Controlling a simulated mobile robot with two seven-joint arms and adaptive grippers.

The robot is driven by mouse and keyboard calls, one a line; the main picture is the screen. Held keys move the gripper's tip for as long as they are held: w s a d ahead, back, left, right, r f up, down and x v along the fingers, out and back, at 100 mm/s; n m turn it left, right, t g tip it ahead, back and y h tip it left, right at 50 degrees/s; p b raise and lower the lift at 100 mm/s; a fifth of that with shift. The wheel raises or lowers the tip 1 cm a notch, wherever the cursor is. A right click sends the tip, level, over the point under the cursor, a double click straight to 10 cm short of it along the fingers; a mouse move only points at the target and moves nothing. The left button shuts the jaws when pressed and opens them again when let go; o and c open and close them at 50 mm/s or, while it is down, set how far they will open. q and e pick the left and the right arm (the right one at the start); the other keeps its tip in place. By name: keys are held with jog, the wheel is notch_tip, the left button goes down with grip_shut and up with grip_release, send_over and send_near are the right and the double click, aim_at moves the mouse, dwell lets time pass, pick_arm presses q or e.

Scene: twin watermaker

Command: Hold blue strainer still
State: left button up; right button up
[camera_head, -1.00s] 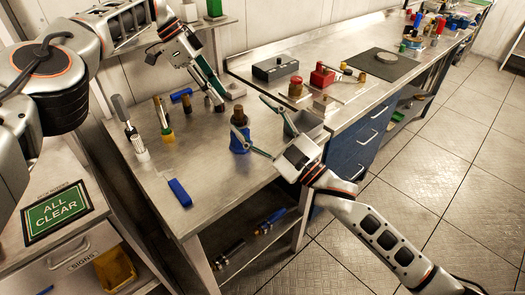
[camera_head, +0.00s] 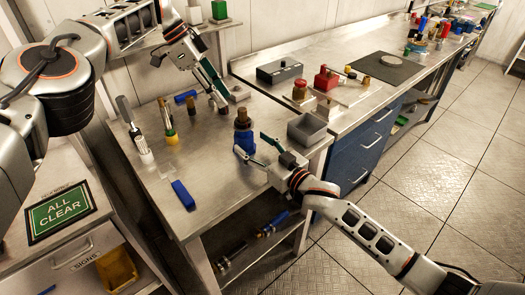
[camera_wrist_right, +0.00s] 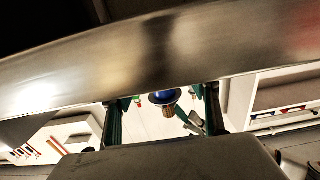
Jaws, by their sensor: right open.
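The blue strainer (camera_head: 245,139) stands upright on the steel bench with a brown top (camera_head: 242,116). My right gripper (camera_head: 253,144) is open, its fingers pointing at the strainer from the right and front. One fingertip overlaps the strainer's lower part in the head view; contact cannot be told. In the right wrist view the strainer (camera_wrist_right: 165,97) shows between the two green fingers (camera_wrist_right: 162,112), partly cut off by a blurred metal surface. My left gripper (camera_head: 220,101) is at the back of the bench, left of and behind the strainer; its opening is unclear.
A blue block (camera_head: 183,195) lies at the front left. A white-and-black bottle (camera_head: 142,145) and a yellow-based tool (camera_head: 170,136) stand at the left.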

jog(key=shift+x, duration=1.35)
jog(key=shift+c, duration=0.4)
jog(key=c, duration=1.4)
jog(key=shift+c, duration=0.2)
jog(key=o, duration=1.4)
jog(key=shift+c, duration=0.2)
jog(key=c, duration=1.4)
jog(key=shift+o, duration=0.2)
